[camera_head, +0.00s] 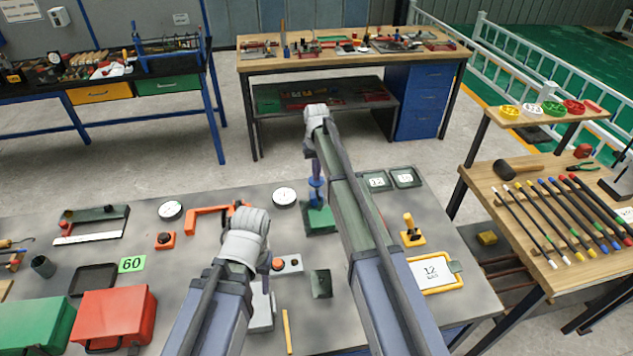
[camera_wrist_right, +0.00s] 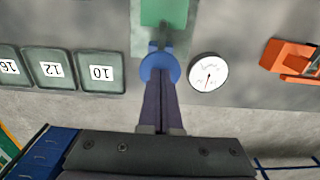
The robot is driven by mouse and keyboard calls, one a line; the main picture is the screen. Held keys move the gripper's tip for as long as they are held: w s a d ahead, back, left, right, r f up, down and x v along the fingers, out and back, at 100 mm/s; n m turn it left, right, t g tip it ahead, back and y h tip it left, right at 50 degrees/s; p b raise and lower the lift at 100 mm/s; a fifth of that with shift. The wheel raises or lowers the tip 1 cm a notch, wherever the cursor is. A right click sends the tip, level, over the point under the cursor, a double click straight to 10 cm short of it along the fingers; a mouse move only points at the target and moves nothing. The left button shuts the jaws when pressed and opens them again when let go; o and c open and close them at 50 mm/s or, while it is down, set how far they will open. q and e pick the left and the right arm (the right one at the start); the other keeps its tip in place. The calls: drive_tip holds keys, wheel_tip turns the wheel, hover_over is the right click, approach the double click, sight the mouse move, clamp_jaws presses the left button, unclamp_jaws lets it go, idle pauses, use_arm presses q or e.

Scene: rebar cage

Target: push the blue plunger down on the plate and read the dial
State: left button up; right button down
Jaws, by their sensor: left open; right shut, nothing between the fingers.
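The blue plunger (camera_head: 316,188) stands upright on a green plate (camera_head: 320,219) in the middle of the bench. In the right wrist view, its round blue top (camera_wrist_right: 160,66) lies at my fingertips, with the green plate (camera_wrist_right: 164,12) beyond. My right gripper (camera_head: 312,168) is shut and empty, its tips above or on the plunger top; contact is hard to tell. A round white dial (camera_head: 284,197) lies left of the plate. It also shows in the wrist view (camera_wrist_right: 208,72) with a red needle; the scale is too small to read. My left gripper (camera_head: 264,268) is open, over the front bench, its fingers partly hidden.
A second dial (camera_head: 170,210) and an orange bracket (camera_head: 205,218) lie to the left. Numbered trays (camera_head: 376,181) stand right of the plunger. A red box (camera_head: 115,316) and a green box (camera_head: 35,325) fill the front left. A grey block (camera_head: 320,283) stands in front.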

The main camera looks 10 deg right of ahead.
use_arm(q)
drive_tip(key=shift+f, duration=0.2)
use_arm(e)
drive_tip(key=shift+f, duration=0.2)
use_arm(q)
drive_tip(key=shift+r, duration=0.1)
use_arm(e)
drive_tip(key=shift+r, duration=0.1)
wheel_tip(320, 180, up, 7)
drive_tip(key=p, duration=0.7)
use_arm(q)
wheel_tip(320, 180, up, 7)
